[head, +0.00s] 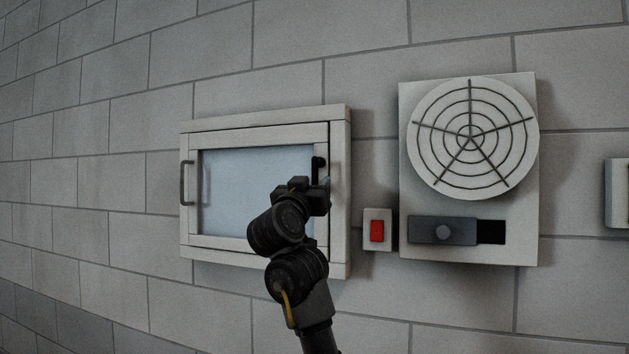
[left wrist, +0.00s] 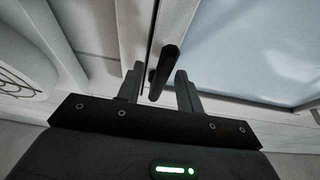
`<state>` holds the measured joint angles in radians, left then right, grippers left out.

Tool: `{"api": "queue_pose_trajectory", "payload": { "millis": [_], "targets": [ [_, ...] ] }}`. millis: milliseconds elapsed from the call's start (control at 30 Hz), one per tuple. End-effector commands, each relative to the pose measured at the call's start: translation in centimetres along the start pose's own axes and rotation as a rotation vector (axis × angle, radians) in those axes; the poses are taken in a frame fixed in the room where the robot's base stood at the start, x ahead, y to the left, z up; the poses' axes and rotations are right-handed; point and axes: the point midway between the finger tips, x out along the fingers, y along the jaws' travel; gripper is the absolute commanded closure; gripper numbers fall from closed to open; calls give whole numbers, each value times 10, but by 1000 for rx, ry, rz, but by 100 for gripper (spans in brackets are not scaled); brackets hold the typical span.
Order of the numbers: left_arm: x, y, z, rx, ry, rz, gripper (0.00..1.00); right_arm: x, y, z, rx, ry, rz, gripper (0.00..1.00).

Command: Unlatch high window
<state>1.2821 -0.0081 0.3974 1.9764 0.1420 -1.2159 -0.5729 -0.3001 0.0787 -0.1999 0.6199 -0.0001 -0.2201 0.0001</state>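The high window (head: 258,176) is set in the wall, with a pale frame and a bluish pane. It looks closed. Its black latch handle (head: 318,164) is on the right side of the sash, roughly upright, its lower part hidden by my gripper. My left gripper (head: 322,190) is at the latch. In the left wrist view the latch handle (left wrist: 166,68) stands between the two fingertips of the left gripper (left wrist: 159,75), slightly tilted. The fingers are apart, with gaps visible beside the handle. My right gripper is in neither view.
A grey pull handle (head: 187,183) is on the window's left side. Right of the window are a red switch (head: 377,231), a round fan grille (head: 472,137) on a panel, and a dark slider (head: 443,231). A pale box (head: 618,193) is at the right edge.

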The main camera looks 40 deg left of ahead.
Motion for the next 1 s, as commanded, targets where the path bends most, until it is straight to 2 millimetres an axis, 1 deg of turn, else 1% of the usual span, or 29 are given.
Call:
{"api": "queue_pose_trajectory", "payload": {
  "millis": [33,133,433,467,700,733,900,933,1000],
  "targets": [
    [5,1,-2,-2,0,1,64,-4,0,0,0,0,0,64],
    [10,1,-1,-3,1,2,64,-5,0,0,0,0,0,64],
    [12,0,0,-2,2,1,64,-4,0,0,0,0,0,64],
    [12,0,0,-2,2,1,66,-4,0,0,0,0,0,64],
    [12,0,0,-1,2,1,98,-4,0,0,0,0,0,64],
    [12,0,0,-2,2,1,100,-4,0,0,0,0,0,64],
    [12,0,0,-2,2,1,100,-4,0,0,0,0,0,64],
    [13,-2,0,-5,2,2,100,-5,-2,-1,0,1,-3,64],
    [12,-1,0,0,2,2,100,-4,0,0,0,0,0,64]
  ]
}}
